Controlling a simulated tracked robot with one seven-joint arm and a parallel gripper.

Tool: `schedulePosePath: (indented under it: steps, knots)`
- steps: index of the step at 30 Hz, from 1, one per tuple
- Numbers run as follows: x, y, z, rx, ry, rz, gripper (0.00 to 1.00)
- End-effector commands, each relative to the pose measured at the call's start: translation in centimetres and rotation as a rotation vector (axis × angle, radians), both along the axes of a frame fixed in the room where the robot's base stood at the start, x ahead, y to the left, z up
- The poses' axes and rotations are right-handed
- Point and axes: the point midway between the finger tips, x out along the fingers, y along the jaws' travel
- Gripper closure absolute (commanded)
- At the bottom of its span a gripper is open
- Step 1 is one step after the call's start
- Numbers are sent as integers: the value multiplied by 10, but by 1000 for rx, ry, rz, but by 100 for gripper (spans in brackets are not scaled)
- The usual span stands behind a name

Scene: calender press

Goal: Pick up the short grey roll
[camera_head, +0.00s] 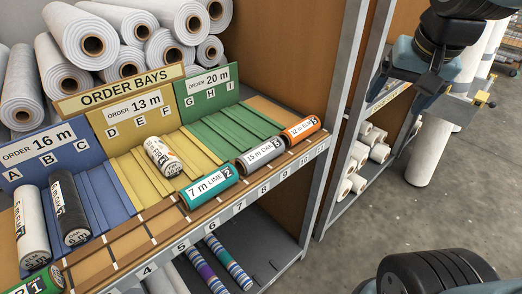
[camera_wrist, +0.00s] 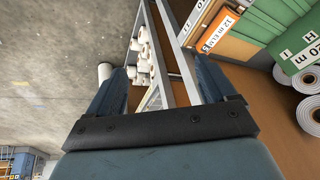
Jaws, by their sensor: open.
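The short grey roll (camera_head: 262,155), with a white label that seems to read "15 m OAK", lies on the front ledge of the shelf in the head view. It lies between a teal roll (camera_head: 208,186) on its left and an orange roll (camera_head: 302,129) on its right. I cannot make it out in the wrist view. My gripper (camera_wrist: 161,68) is open and empty in the wrist view, its two blue fingers apart. It is away from the grey roll; the orange roll (camera_wrist: 217,31) shows beyond it at upper right.
Blue, yellow and green order bays (camera_head: 122,87) slope behind the ledge. The blue bay holds a white roll (camera_head: 31,228) and a black roll (camera_head: 69,208); the yellow bay holds a cream roll (camera_head: 162,157). A grey shelf post (camera_head: 335,110) stands at right. Open floor (camera_head: 450,200) lies beyond.

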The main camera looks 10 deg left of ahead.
Motion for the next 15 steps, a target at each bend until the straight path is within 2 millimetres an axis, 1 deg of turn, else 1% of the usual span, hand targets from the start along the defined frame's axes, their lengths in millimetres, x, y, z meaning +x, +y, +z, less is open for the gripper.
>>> schedulePosePath:
  steps: [1, 5, 6, 8, 9, 11, 12, 14, 15]
  knots:
    - [10, 15, -1, 17, 33, -19, 15]
    - [31, 53, -6, 56, 110, -106, 15]
    - [37, 66, -8, 65, 135, -133, 15]
    - [44, 86, -12, 74, 170, -174, 15]
    - [48, 100, -15, 79, 193, -202, 15]
    - [54, 121, -20, 83, 225, -244, 15]
    - [57, 136, -24, 84, 246, -273, 15]
    - [60, 158, -31, 82, 276, -319, 15]
    - [61, 172, -35, 79, 294, -348, 15]
